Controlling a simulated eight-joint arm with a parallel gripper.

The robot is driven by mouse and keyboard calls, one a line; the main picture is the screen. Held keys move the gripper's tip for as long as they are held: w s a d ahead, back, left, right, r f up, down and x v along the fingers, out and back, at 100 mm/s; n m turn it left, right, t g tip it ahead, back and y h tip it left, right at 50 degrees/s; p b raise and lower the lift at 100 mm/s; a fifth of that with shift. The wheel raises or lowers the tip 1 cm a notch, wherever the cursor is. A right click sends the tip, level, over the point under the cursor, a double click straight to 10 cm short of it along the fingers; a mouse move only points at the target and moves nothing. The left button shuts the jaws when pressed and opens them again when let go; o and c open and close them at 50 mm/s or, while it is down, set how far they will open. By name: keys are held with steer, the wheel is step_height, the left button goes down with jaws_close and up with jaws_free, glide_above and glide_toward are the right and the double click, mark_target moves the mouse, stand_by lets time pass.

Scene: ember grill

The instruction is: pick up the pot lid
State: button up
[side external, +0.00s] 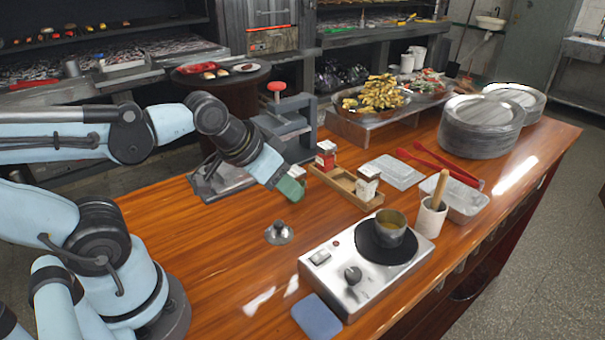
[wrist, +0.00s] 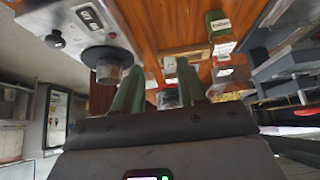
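The pot lid (side external: 278,233) is a small, round, shiny metal lid with a knob on top. It lies on the wooden table, left of the hot plate, in the side view. I cannot make it out in the wrist view. My gripper (side external: 291,188) has green fingers and is above the table, a little above and behind the lid in the side picture, apart from it. In the wrist view its two fingers (wrist: 157,82) stand apart with nothing held between them. A small metal pot (side external: 390,229) sits on the hot plate; it also shows in the wrist view (wrist: 109,73).
The silver hot plate (side external: 335,283) stands right of the lid, with a blue pad (side external: 316,317) in front. A wooden tray (side external: 345,187) with small boxes and a metal press (side external: 225,180) stand behind. The table (side external: 215,255) is clear around the lid's left side.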

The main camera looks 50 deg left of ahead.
steer(key=o, duration=0.7)
steer(key=n+g, duration=0.7)
steer(key=n, duration=0.2)
glide_above(278, 222)
steer(key=f, duration=0.8)
steer(key=shift+s+d+f, duration=0.1)
steer(key=shift+s+d, duration=0.05)
steer(key=shift+d, duration=0.1)
steer(key=shift+a+f, duration=0.15)
steer(key=shift+f, duration=2.5)
